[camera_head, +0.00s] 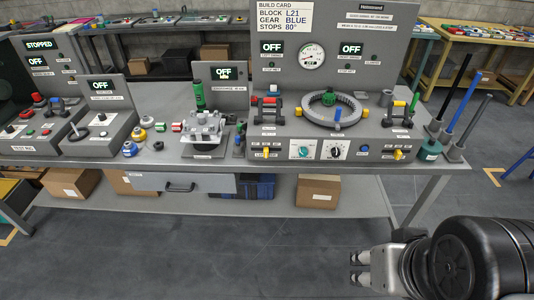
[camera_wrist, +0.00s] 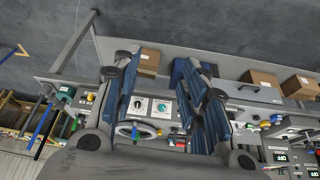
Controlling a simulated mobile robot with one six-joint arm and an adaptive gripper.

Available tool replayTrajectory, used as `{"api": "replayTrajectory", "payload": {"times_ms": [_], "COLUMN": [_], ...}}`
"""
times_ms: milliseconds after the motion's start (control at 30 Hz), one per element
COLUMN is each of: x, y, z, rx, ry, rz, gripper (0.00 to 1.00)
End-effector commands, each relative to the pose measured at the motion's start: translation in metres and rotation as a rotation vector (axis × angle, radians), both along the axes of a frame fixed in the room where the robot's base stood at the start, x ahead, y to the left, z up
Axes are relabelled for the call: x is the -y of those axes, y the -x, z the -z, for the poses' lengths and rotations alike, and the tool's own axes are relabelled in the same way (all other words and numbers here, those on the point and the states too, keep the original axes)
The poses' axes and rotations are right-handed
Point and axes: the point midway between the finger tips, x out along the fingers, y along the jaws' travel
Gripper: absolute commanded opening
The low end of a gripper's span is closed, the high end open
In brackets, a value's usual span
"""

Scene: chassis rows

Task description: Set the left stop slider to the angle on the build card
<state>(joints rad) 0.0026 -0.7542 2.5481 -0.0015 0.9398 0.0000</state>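The build card (camera_head: 285,18) reads BLOCK L21, GEAR BLUE, STOPS 80°. The left stop slider (camera_head: 266,153) has a yellow knob on a small scale at the lower left of the grey bench panel. A matching right slider (camera_head: 398,155) sits at the panel's lower right. Scale marks are too small to read. My gripper (camera_head: 358,268) is at the lower right, in front of and well away from the bench, with its fingers apart and empty. In the wrist view my gripper (camera_wrist: 160,75) shows both fingers spread; the left slider is not clearly visible there.
Between the sliders are a teal dial (camera_head: 303,152) and a black-and-white dial (camera_head: 335,150). A ring fixture (camera_head: 333,110) stands above them. Upright rods (camera_head: 468,115) and a teal bottle (camera_head: 430,150) stand at the right end. The floor before the bench is clear.

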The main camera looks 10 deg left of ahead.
Motion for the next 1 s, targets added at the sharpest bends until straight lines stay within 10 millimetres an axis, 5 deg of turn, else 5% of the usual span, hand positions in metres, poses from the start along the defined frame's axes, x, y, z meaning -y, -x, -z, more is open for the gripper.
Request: {"api": "replayTrajectory", "payload": {"times_ms": [300,433,767,1000], "x": [-0.001,-0.008,-0.072,-0.126], "y": [-0.002,-0.026,-0.194,-0.3], "z": [0.0,-0.003,0.002,0.038], "rx": [0.002,0.032,0.273,0.467], "ry": [-0.001,-0.017,-0.119,-0.168], "rz": [-0.002,-0.016,-0.063,-0.052], "gripper": [0.37,0.37,0.37,0.37]}}
